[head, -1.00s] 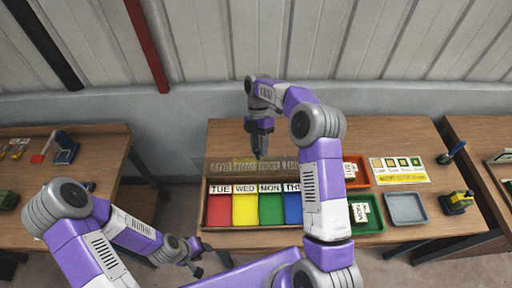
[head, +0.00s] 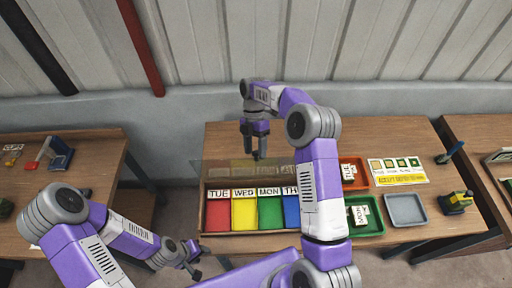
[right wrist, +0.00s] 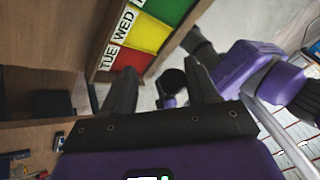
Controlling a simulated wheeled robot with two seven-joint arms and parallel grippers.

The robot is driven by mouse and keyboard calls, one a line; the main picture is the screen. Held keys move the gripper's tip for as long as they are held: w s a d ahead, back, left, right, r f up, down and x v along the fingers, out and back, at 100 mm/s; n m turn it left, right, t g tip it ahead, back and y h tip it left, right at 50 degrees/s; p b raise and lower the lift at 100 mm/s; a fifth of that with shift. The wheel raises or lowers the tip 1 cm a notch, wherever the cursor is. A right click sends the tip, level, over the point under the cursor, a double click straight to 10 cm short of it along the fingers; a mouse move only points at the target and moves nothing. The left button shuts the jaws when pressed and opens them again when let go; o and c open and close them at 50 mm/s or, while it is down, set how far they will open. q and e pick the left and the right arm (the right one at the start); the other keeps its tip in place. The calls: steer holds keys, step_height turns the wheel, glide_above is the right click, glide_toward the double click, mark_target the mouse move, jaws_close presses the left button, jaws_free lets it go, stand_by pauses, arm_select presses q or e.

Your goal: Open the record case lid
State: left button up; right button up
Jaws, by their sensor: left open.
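The record case (head: 204,215) is a wooden box on the middle table, with red, yellow, green and blue sections labelled TUE, WED, MON and THU. It also shows in the right wrist view (right wrist: 95,50). Its see-through lid (head: 222,172) stands raised along the back edge, clear of the coloured sections. My right gripper (head: 255,156) points down at the lid's upper edge; I cannot tell whether it touches. Its fingers (right wrist: 163,88) are apart with nothing between them. My left gripper (head: 193,260) is open and empty, low in front of the case's left side.
An orange tray (head: 361,181), a green tray (head: 378,226) and a grey tray (head: 423,220) stand right of the case. A card with coloured squares (head: 398,170) lies behind them. My right forearm passes over the case's right end. The table left of the case is narrow.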

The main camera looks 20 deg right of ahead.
steer(key=shift+d+r, duration=0.1)
steer(key=shift+d, duration=0.05)
stand_by(0.6)
steer(key=v, duration=0.7)
steer(key=shift+r, duration=0.2)
steer(key=shift+w, duration=0.1)
stand_by(0.4)
